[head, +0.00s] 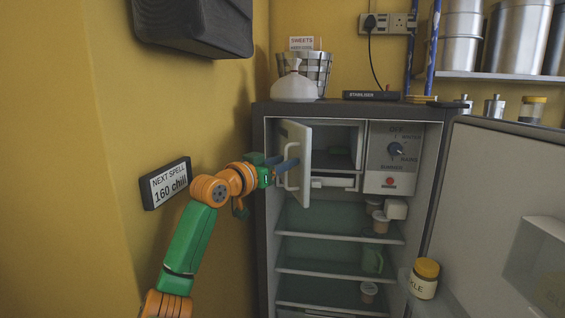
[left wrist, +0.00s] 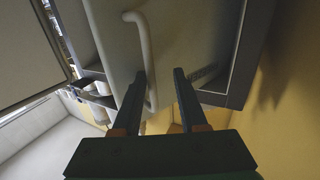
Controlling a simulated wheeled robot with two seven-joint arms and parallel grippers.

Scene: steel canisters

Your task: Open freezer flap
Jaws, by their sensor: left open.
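The freezer flap (head: 298,138) is a pale panel at the top left of the open fridge. It stands swung partly outward, with the freezer compartment (head: 340,145) showing to its right. Its white bar handle (head: 288,180) is on its outer face. My left gripper (head: 288,166) reaches in from the left with its blue fingers at the handle. In the left wrist view the flap (left wrist: 190,45) fills the top middle. The handle (left wrist: 146,40) comes down between the open fingers (left wrist: 162,72), close to the left one. Whether they touch is unclear. My right gripper is not in view.
The fridge door (head: 490,190) stands wide open on the right, with a pickle jar (head: 425,280) on its shelf. A dial panel (head: 393,158) is right of the freezer. Cups stand on the fridge shelves. A sign (head: 165,183) hangs on the left wall near my arm.

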